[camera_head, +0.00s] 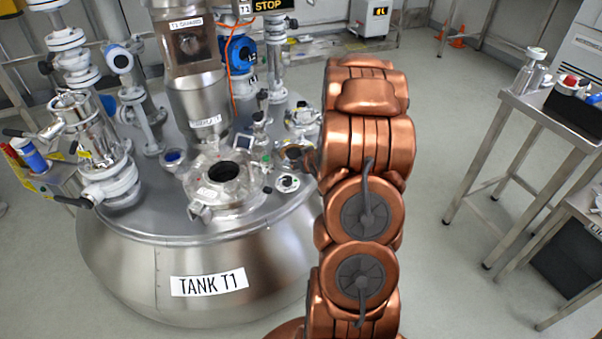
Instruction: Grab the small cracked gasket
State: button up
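I cannot make out a small cracked gasket in the head view; at this size it may be hidden or too small to tell. The large steel tank labelled TANK T1 (150,262) stands at the left. Its lid carries an open round port (222,173) with a dark opening, and a small pale flange (288,183) to the right of it. My copper-coloured arm rises through the middle of the view and covers what is behind it, including the tank's right edge. My gripper is not visible.
Pipes and valves (110,165) crowd the tank lid's left side. A steel column labelled T1 GUARD (188,45) stands behind the port. A steel table (545,112) with a dark box (574,104) is at the right. Floor between arm and table is clear.

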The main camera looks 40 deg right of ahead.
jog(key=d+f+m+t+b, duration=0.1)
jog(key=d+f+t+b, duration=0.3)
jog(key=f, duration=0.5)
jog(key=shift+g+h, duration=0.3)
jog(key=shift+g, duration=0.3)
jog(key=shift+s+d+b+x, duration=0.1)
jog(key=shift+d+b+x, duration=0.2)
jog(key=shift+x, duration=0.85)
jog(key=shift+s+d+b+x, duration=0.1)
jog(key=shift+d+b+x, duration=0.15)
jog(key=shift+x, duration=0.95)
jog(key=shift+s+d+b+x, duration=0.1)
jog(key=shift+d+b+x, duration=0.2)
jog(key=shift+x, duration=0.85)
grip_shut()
